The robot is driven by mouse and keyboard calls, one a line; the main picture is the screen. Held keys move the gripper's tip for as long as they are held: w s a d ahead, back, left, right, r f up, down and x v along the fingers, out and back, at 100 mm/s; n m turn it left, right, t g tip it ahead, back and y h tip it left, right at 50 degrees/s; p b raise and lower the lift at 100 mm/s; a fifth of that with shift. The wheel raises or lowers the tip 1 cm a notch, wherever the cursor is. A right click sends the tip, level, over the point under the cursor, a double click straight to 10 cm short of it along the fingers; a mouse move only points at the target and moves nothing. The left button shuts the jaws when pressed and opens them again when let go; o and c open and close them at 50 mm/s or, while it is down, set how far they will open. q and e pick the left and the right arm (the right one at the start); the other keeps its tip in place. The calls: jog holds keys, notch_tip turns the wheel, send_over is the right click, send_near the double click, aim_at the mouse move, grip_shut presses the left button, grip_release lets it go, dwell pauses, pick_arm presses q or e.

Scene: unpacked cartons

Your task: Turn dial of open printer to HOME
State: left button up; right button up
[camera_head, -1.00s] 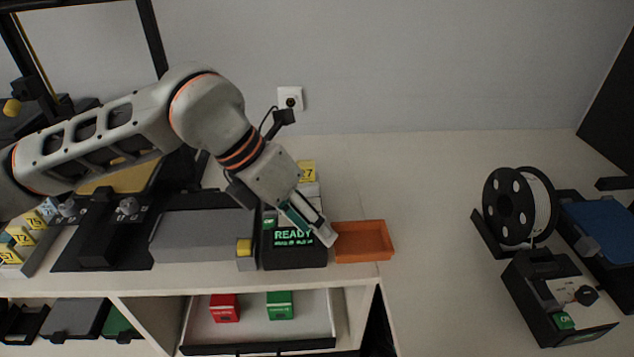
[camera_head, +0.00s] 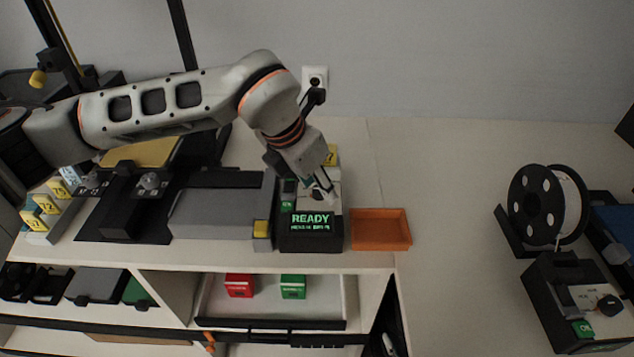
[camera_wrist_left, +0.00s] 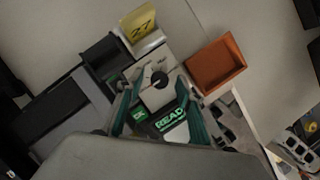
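A black control box (camera_head: 310,240) with a green READY display stands at the front of the bench, beside the open printer's grey base (camera_head: 215,212). Its black dial (camera_wrist_left: 158,79) sits on a light panel in the left wrist view, with a pale pointer mark. I cannot read any HOME label. My left gripper (camera_head: 322,192) is above this panel, pointing down. In the left wrist view, my left gripper's green fingers (camera_wrist_left: 157,90) are apart and empty, with the dial between and just beyond their tips. Contact is not visible. My right gripper is out of view.
An orange tray (camera_head: 380,229) stands right of the box. A yellow 77 tag (camera_wrist_left: 138,24) stands behind the panel. A drawer below holds red (camera_head: 239,286) and green blocks (camera_head: 293,287). Another control box with a dial (camera_head: 609,305) and a filament spool (camera_head: 548,205) are at right.

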pick_arm(q)
jog(key=shift+f, duration=0.1)
grip_shut()
